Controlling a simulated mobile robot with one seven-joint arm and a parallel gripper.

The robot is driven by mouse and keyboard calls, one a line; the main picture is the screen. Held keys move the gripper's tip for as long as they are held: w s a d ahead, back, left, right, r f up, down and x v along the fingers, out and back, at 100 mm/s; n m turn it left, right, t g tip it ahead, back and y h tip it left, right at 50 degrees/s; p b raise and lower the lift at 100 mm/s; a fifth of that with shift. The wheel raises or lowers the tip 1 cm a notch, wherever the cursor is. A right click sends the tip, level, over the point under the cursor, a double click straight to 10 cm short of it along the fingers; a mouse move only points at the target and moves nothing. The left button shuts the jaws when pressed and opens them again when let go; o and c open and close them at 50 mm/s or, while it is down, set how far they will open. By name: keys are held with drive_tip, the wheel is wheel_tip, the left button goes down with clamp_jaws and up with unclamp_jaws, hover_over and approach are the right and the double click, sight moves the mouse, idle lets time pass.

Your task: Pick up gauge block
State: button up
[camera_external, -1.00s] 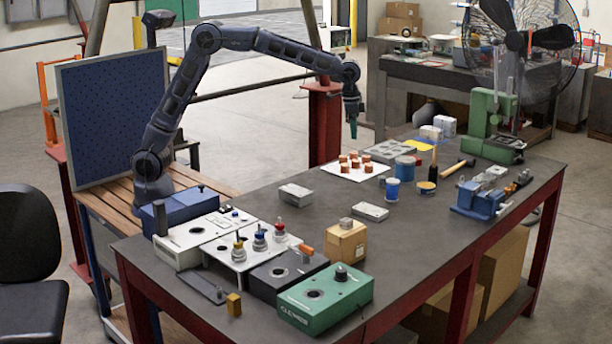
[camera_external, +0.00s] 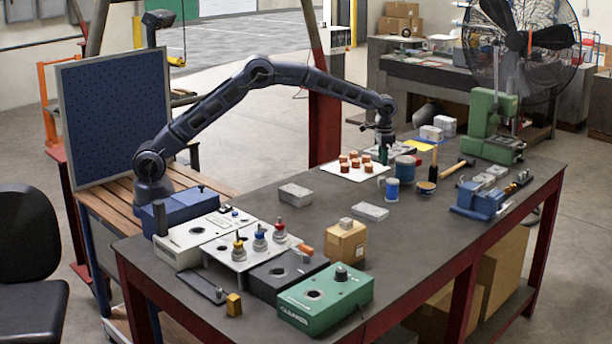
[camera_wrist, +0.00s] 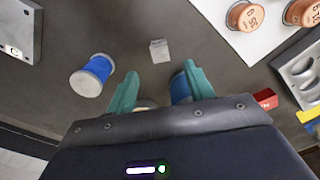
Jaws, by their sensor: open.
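A small light grey block with faint marking, which looks like the gauge block (camera_wrist: 159,48), stands on the dark bench in the wrist view. It lies just beyond the fingertips, roughly in line with the gap between them. My gripper (camera_wrist: 160,72) is open and empty, its two green fingers apart. In the external view my gripper (camera_external: 384,156) points down above the far part of the bench, beside the white sheet of copper pieces. I cannot make out the block clearly in that view.
A blue-and-white spool (camera_wrist: 92,75) stands left of the fingers. A blue can (camera_wrist: 180,88) is close behind the right finger. The white sheet (camera_wrist: 225,45) with copper pieces lies to the right. A cardboard box (camera_external: 346,243) stands nearer on the bench (camera_external: 300,215).

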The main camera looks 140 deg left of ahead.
sight(383, 177)
wheel_tip(383, 177, down, 9)
drive_tip(key=shift+w+a+f, duration=0.1)
drive_tip(key=shift+w+f, duration=0.05)
drive_tip(key=shift+f, duration=0.05)
idle(0.4)
drive_tip(key=shift+c, duration=0.4)
clamp_jaws()
